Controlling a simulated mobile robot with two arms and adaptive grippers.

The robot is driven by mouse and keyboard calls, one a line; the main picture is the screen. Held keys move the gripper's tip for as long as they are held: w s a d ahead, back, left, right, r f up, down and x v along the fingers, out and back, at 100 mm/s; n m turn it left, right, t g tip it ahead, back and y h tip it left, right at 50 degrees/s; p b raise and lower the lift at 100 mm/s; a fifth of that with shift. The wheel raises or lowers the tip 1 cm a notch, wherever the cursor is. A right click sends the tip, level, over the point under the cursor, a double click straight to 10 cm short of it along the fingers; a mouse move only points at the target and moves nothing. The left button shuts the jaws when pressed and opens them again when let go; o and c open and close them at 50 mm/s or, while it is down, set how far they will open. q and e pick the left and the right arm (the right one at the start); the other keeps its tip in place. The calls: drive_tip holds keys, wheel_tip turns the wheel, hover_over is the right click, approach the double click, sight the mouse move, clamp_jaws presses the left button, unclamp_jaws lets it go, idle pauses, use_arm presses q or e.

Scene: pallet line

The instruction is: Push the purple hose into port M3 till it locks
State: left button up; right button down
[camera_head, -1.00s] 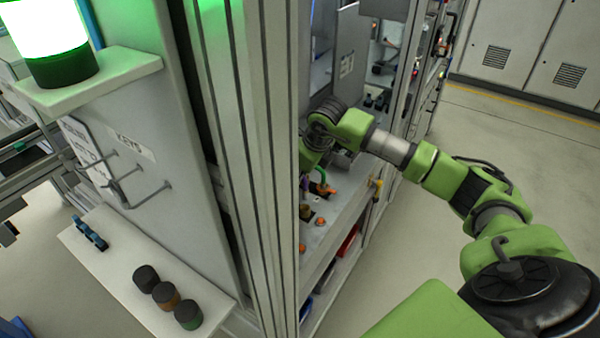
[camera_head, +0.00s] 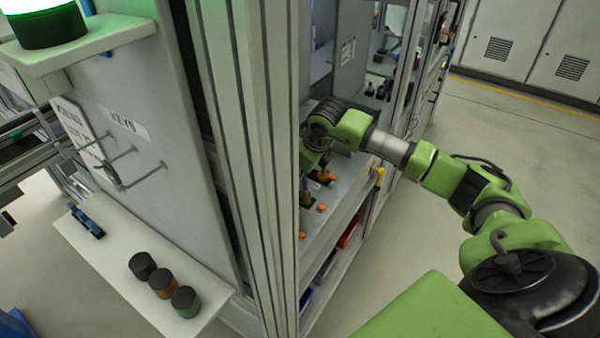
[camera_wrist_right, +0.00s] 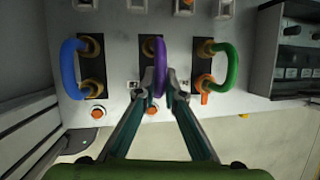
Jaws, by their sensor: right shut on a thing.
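In the right wrist view, the purple hose (camera_wrist_right: 159,62) runs down across the black port plate (camera_wrist_right: 147,46) in the middle. My right gripper (camera_wrist_right: 160,88) is shut on its lower part. The fingers hide what lies behind them, so I cannot tell whether the hose's ends are seated. The M3 label is not legible. In the head view, a bit of the purple hose (camera_head: 304,191) shows beside the cabinet post, and my right gripper there is mostly hidden by the post and my wrist. My left gripper is in neither view.
Orange buttons (camera_wrist_right: 98,112) line the panel's lower edge. A grey post (camera_head: 262,150) stands left of my right arm. Open floor (camera_head: 500,140) lies right.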

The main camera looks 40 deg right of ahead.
drive_tip(key=shift+f+b, duration=0.5)
drive_tip(key=shift+f, duration=0.15)
idle(0.8)
drive_tip(key=c, duration=2)
unclamp_jaws()
drive_tip(key=shift+d, duration=0.1)
drive_tip(key=shift+c, duration=0.2)
drive_tip(key=shift+r, duration=0.25)
drive_tip(key=v, duration=1.1)
drive_tip(key=shift+s+r, duration=0.15)
drive_tip(key=shift+r, duration=0.05)
